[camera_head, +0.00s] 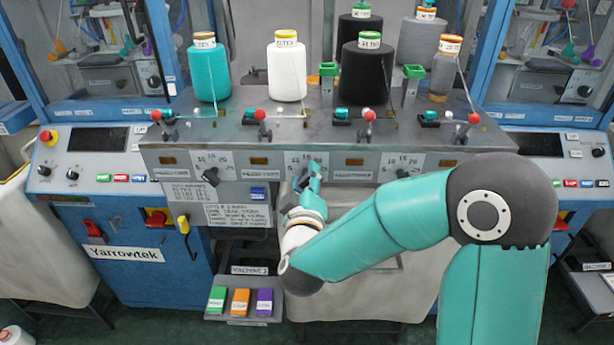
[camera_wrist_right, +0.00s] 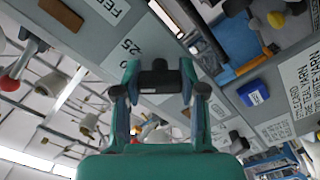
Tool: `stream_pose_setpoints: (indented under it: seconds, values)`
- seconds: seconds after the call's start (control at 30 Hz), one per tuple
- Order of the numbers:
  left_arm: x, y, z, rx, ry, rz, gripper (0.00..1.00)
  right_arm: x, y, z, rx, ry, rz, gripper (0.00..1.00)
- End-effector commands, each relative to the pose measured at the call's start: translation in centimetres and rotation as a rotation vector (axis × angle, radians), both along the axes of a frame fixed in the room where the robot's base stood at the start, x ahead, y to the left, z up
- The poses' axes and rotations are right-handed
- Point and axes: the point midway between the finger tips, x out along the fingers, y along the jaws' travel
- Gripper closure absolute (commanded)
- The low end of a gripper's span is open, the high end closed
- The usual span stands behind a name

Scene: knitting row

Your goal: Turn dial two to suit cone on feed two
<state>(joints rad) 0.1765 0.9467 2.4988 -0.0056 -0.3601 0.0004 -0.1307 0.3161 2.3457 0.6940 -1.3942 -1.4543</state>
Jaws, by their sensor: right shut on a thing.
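My right gripper (camera_head: 314,178) reaches up to the machine's front panel, over the second scale plate (camera_head: 300,160) from the left. In the right wrist view its fingers (camera_wrist_right: 160,72) are shut on a black knob, dial two (camera_wrist_right: 160,78), one finger on each side. The gripper hides this dial in the head view; its pointer setting cannot be read. A "25" shows on the plate (camera_wrist_right: 130,46) beside it. The white cone (camera_head: 287,72), second from the left in the front row, stands upright above; its label is too small to read surely. My left gripper is not in view.
Dial one (camera_head: 210,177) is left of my gripper, and another dial (camera_head: 402,173) is right. A teal cone (camera_head: 208,74) and a black cone (camera_head: 367,75) flank the white one. Red-knobbed levers (camera_head: 260,115) line the ledge. A printed notice (camera_head: 238,215) hangs below.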

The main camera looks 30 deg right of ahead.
Motion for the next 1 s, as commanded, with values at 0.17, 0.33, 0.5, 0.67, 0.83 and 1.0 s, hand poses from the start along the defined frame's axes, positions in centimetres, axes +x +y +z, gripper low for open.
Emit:
stream_pose_setpoints:
  seconds: [0.17,0.33,0.5,0.67,0.83,1.0]
  values:
    - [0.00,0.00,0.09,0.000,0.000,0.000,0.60,0.02,0.16,-0.22,-0.014,0.015,0.005,0.94]
    - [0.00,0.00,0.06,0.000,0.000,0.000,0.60,0.02,0.18,-0.26,-0.014,0.016,0.006,0.94]
    - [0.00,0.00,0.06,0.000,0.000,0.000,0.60,0.03,0.18,-0.28,-0.014,0.017,0.007,0.54]
    - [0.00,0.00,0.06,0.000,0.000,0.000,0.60,0.02,0.13,-0.20,-0.014,0.014,0.005,0.33]
    - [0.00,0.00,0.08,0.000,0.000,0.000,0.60,0.01,0.08,-0.13,-0.013,0.013,0.003,0.33]
    - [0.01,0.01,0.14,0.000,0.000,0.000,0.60,-0.25,0.29,-0.10,-0.014,0.012,0.003,0.33]
